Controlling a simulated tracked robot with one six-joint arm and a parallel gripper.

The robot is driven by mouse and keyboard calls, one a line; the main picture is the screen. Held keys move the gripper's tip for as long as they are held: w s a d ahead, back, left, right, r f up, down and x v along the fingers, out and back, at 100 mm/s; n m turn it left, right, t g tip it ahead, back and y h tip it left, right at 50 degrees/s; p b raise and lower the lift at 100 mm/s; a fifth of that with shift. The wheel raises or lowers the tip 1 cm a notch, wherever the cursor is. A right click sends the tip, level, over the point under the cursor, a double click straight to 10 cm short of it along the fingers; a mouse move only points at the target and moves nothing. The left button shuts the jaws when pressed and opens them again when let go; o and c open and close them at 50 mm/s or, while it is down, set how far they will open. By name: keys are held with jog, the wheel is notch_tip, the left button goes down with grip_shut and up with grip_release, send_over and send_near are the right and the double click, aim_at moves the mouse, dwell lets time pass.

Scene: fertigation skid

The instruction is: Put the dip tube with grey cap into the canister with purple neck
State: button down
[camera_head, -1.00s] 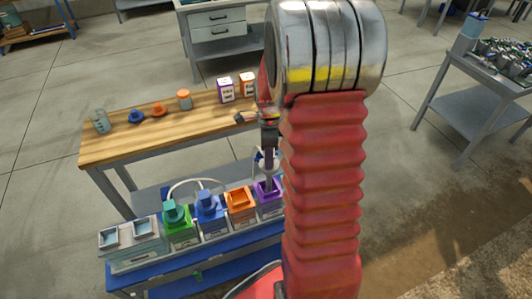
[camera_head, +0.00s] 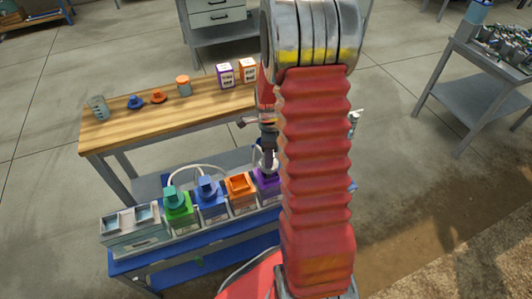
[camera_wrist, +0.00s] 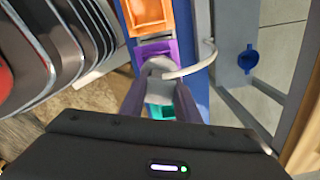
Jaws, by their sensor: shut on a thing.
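The canister with the purple neck (camera_head: 267,182) stands at the right end of the visible row on the blue cart, partly behind my arm. My gripper (camera_head: 267,158) points down just above it. In the wrist view the dark fingers of my gripper (camera_wrist: 160,92) are shut on the dip tube's grey cap (camera_wrist: 158,68), with a pale hose curving off to the right. The cap lies over the purple neck (camera_wrist: 152,49) in that view. The tube below the cap is hidden, so I cannot tell how deep it sits in the neck.
An orange-necked canister (camera_head: 240,187) stands beside the purple one. Canisters with blue (camera_head: 209,192) and green (camera_head: 176,204) caps stand further left, then a grey box (camera_head: 133,225). A wooden bench (camera_head: 130,125) behind holds bottles and funnels. A teal part (camera_wrist: 160,111) shows between my fingers.

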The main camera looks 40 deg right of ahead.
jog(key=shift+f, duration=1.55)
jog(key=c, duration=1.3)
grip_release()
jog(key=shift+o, duration=0.2)
jog(key=shift+r, duration=0.15)
notch_tip(320, 180, up, 13)
jog(key=shift+r, duration=0.2)
